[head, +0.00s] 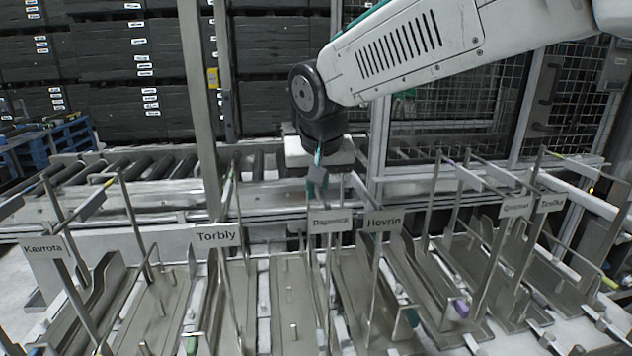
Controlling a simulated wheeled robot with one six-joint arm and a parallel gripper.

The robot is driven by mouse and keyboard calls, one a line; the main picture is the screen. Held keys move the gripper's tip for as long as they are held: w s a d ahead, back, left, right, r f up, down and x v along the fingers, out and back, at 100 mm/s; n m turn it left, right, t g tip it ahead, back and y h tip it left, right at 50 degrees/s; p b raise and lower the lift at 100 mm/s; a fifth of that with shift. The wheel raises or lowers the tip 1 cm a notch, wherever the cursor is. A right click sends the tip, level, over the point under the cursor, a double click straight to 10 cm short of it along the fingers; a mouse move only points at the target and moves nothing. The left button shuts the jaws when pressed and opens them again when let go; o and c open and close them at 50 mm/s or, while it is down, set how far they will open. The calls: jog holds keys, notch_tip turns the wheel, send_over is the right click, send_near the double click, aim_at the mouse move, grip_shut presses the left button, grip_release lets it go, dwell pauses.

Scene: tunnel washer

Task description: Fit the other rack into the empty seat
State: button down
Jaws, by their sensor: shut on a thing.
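My gripper (318,180) hangs down in the middle of the head view, above the row of labelled places. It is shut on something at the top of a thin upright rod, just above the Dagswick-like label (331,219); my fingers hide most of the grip. The row holds several grey metal racks with thin upright rods, such as one by the Hovrin label (384,222) and one by the Kavrota label (43,249). A flat plate with short upright pegs (293,312) lies below my gripper. Another flat pegged plate (160,312) lies left of it, by the Torbly label (215,235).
A roller conveyor (150,172) runs behind the row. A metal post (203,110) stands left of my arm. Mesh guarding (450,120) stands behind on the right. Tall rods and narrow gaps crowd the row, with more racks near the right-hand labels (551,203).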

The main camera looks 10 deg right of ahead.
jog(key=shift+f, duration=0.25)
dwell(0.7)
jog(key=c, duration=1.5)
grip_release()
jog(key=shift+o, duration=0.2)
jog(key=shift+f, duration=0.15)
